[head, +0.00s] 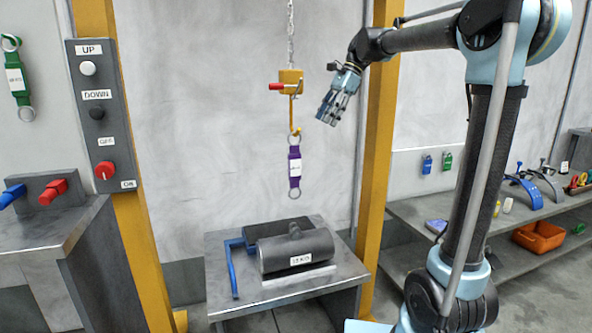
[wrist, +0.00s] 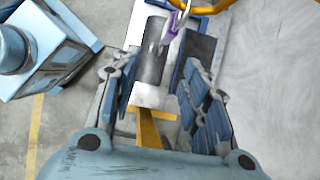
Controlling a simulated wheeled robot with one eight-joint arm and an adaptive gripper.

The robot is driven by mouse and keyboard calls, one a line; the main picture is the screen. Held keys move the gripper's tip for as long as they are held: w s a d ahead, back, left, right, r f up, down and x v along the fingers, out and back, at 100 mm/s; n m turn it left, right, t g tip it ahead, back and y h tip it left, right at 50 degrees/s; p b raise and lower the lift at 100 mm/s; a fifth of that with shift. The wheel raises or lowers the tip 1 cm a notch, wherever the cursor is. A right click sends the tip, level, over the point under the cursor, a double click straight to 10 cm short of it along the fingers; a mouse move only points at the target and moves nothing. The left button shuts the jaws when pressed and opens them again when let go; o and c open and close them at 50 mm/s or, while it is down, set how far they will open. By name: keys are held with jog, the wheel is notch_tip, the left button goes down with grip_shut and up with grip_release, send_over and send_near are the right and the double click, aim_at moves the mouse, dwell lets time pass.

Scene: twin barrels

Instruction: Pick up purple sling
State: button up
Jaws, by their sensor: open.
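The purple sling (head: 295,167) has a white label and a metal ring at each end. It hangs upright from the yellow hoist hook (head: 296,131), above the grey table. In the wrist view the sling (wrist: 170,26) shows at the top, beyond my fingertips, in front of a dark cylinder. My gripper (head: 331,112) is to the right of the hook and higher than the sling, tilted downward. It is open and empty, apart from the sling. The wrist view shows both fingers (wrist: 157,90) spread.
A dark cylindrical weight (head: 297,251) lies on the grey table (head: 345,268) beneath the sling, beside a blue bracket (head: 233,266). Yellow posts (head: 376,130) stand either side. A control panel (head: 103,125) and a green sling (head: 17,80) are at left. Shelves (head: 410,190) are at right.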

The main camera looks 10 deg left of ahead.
jog(key=w+a, duration=0.1)
jog(key=a, duration=0.1)
send_near(299, 151)
jog(key=x, duration=0.6)
jog(key=shift+w+d+f, duration=0.15)
jog(key=shift+w+f, duration=0.15)
jog(key=shift+f, duration=0.15)
jog(key=shift+a+x, duration=0.1)
jog(key=shift+x, duration=1.2)
jog(key=shift+a+x, duration=0.15)
jog(key=shift+x, duration=1.2)
jog(key=shift+r+m, duration=0.15)
jog(key=shift+m, duration=0.15)
grip_shut()
